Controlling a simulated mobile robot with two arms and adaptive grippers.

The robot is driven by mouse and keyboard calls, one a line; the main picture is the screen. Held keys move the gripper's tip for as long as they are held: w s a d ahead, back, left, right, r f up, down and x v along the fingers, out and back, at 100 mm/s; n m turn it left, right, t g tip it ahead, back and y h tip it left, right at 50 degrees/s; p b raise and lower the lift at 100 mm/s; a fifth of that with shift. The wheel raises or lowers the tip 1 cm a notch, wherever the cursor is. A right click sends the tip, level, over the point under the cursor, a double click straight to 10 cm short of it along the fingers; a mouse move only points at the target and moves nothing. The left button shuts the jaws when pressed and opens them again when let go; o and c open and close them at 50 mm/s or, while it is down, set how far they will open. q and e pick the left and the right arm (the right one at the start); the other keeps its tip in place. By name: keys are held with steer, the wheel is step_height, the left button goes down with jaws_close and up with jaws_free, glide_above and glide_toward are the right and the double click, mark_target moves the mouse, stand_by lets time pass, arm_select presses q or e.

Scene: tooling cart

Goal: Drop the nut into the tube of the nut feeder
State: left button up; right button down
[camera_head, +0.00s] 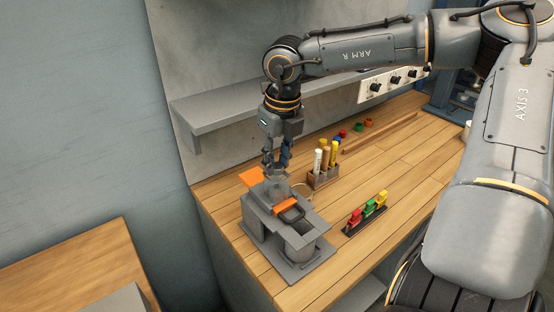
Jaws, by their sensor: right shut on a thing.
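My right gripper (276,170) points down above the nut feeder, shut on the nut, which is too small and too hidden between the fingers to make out. The nut feeder (259,230) is a grey stepped block with orange parts, standing near the left end of the wooden bench. A clear, tube-like part (279,189) rises at the back of the feeder, just under my fingertips. I cannot tell whether the fingertips touch it or are over its opening. My left gripper is not in view.
A dark rack (364,220) with red, green and yellow pieces lies nearer. A grey shelf (215,112) runs along the wall behind. The bench (400,165) has clear room to the right.

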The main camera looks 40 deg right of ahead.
steer(key=shift+f+b, duration=0.15)
steer(key=shift+b, duration=0.35)
steer(key=shift+b, duration=0.75)
stand_by(1.2)
steer(key=shift+f+b, duration=0.5)
steer(key=shift+b, duration=0.1)
stand_by(1.0)
stand_by(0.8)
stand_by(0.4)
steer(key=c, duration=1.5)
jaws_free()
steer(key=shift+o, duration=0.4)
steer(key=shift+o, duration=0.8)
